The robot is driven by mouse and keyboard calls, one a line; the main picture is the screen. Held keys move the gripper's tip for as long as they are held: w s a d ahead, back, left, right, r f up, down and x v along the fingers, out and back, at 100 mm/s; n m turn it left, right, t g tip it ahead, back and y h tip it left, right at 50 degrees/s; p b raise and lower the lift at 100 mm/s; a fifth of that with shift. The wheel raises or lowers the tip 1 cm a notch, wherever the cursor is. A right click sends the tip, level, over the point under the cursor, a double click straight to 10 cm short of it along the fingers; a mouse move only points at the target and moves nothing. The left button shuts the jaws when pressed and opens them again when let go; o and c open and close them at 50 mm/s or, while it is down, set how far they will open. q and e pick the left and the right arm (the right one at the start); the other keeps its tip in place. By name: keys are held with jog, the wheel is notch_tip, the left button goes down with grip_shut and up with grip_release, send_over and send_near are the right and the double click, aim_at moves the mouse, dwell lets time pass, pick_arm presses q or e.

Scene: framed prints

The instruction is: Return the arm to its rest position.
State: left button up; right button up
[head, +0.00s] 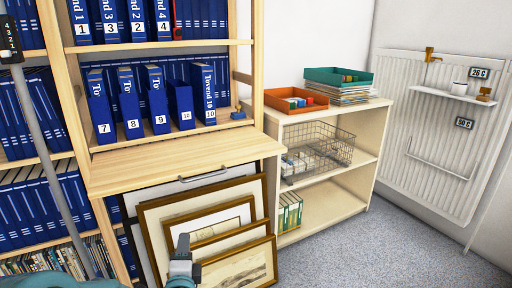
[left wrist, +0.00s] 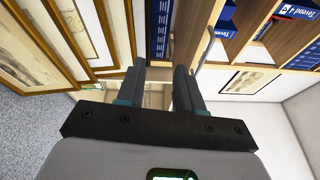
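My left gripper (head: 185,256) is low in the head view, in front of the framed prints (head: 150,232) that lean against the bookcase. In the left wrist view its two fingers (left wrist: 159,68) stand apart with a gap between them, and I see nothing held. The framed prints also show at the upper left of the left wrist view (left wrist: 82,28). Whether the gripper touches a frame, I cannot tell. My right gripper is in neither view.
The wooden bookcase (head: 165,150) holds several blue binders, with a ledge jutting out above the prints. A low white shelf (head: 335,195) carries an orange tray (head: 290,106), a teal tray (head: 335,76) and a wire basket (head: 318,150). Carpet (head: 385,250) is clear at the right.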

pick_arm(q)
jog(key=s+d+f+n+g+h, duration=0.1)
jog(key=s+f+n+g, duration=0.15)
jog(key=s+f, duration=0.45)
jog(key=s+f+n+g+h, duration=0.15)
jog(key=f+g, duration=0.25)
jog(key=f, duration=0.6)
jog(key=s+d+f+n+g+h, duration=0.1)
jog(key=s+f+n+g+h, duration=0.15)
jog(key=s+f, duration=0.45)
jog(key=s+d+f+n+g+h, duration=0.1)
jog(key=s+d+f+n+g, duration=0.25)
jog(key=s+n, duration=0.35)
jog(key=s+d+f+n+g+h, duration=0.25)
jog(key=s+f+n+g, duration=0.2)
jog(key=s, duration=0.35)
notch_tip(320, 180, up, 34)
jog(key=s+d+p, duration=0.1)
jog(key=p, duration=3.2)
jog(key=shift+s+d+n+y+p, duration=0.2)
jog(key=shift+d+n+y+p, duration=0.1)
jog(key=shift+d+n+y, duration=0.1)
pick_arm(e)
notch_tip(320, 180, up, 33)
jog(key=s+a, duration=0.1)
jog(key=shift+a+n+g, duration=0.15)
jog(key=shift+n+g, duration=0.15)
